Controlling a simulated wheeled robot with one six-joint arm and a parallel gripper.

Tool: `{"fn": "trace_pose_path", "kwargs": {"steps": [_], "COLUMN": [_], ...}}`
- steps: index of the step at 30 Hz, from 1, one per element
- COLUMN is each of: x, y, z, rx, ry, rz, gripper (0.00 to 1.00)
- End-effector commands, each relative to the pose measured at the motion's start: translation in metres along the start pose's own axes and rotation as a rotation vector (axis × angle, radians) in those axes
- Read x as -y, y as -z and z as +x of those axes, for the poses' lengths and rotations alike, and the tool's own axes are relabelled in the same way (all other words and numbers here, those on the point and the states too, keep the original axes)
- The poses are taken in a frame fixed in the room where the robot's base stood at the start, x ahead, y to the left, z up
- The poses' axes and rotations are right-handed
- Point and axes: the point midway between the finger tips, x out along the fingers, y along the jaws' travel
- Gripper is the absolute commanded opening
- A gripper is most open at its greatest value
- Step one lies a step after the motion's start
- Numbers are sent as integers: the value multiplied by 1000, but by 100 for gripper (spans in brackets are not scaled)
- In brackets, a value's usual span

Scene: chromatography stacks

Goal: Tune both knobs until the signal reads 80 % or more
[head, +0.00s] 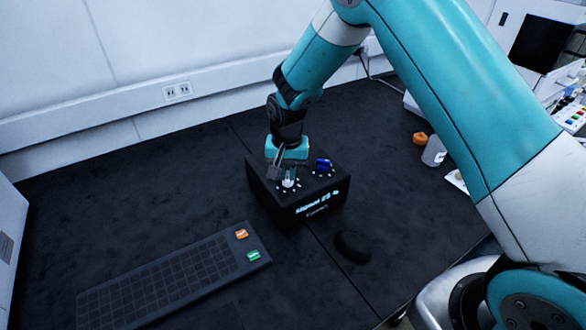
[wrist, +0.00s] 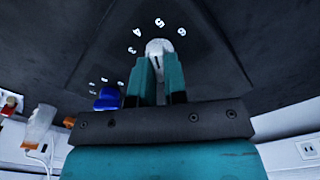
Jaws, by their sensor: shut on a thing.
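The black tuning box (head: 270,201) stands on the dark bench, its front showing a lit signal line that looks like about 25 %, though the digits are small. My gripper (wrist: 160,66) is shut on the white knob (wrist: 158,45), with one teal finger on each side of it. Numbers 3 to 6 show around that knob, and its dark pointer line lies near the 5. In the head view my gripper (head: 282,168) comes down from above onto the white knob (head: 288,182). The blue knob (head: 323,165) stands free to the right; it also shows in the wrist view (wrist: 107,99).
A black keyboard (head: 165,283) with one orange and one green key lies front left. A dark mouse-like object (head: 353,246) lies in front of the box. A bottle (head: 434,152) and an orange item (head: 419,138) stand to the right. The bench left of the box is clear.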

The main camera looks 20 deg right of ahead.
Motion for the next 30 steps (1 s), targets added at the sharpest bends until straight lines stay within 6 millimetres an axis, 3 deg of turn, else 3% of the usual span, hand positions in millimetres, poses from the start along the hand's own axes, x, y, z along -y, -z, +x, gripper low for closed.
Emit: {"fn": "trace_pose_path", "kwargs": {"steps": [10,27,28,30], "x": [1,2,3,2], "y": [2,2,2,2], "z": [-1,-1,-1,-1], "rx": [-6,-7,-7,-6], "ry": [5,9,9,8], "rz": [151,177,177,177], "gripper": [0,0,20,36]}}
